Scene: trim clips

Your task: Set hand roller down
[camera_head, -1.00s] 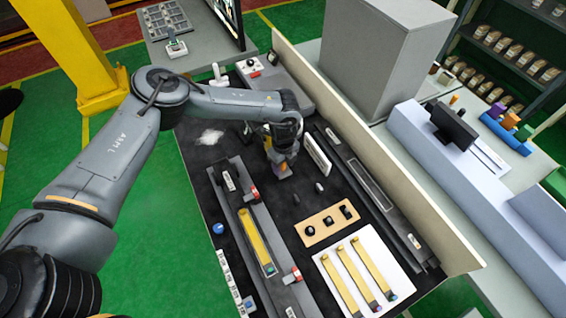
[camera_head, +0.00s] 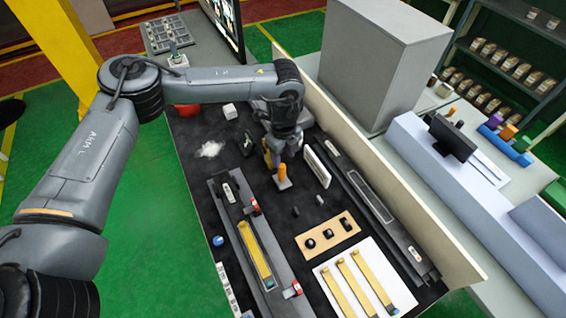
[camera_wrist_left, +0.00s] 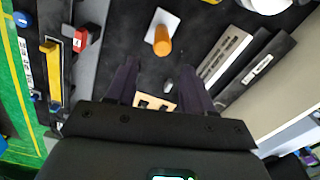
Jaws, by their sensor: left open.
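The hand roller appears to be the piece with the orange cylindrical handle (camera_head: 282,176), standing on the dark bench mat; its lower part is hard to make out. In the left wrist view the orange handle (camera_wrist_left: 162,40) shows beside a pale square plate (camera_wrist_left: 163,22); whether they are joined I cannot tell. My left gripper (camera_head: 273,156) is just above and behind the handle in the head view. In the wrist view its two dark fingers (camera_wrist_left: 159,72) are spread apart with nothing between them, and the handle lies beyond the tips. My right gripper is out of view.
A grey fixture with a yellow strip (camera_head: 254,250) lies to the left. A tan block with black clips (camera_head: 327,234) and a white sheet with yellow strips (camera_head: 350,282) are nearer the front. A white upright plate (camera_head: 316,167) and a long dark rail (camera_head: 370,196) stand to the right.

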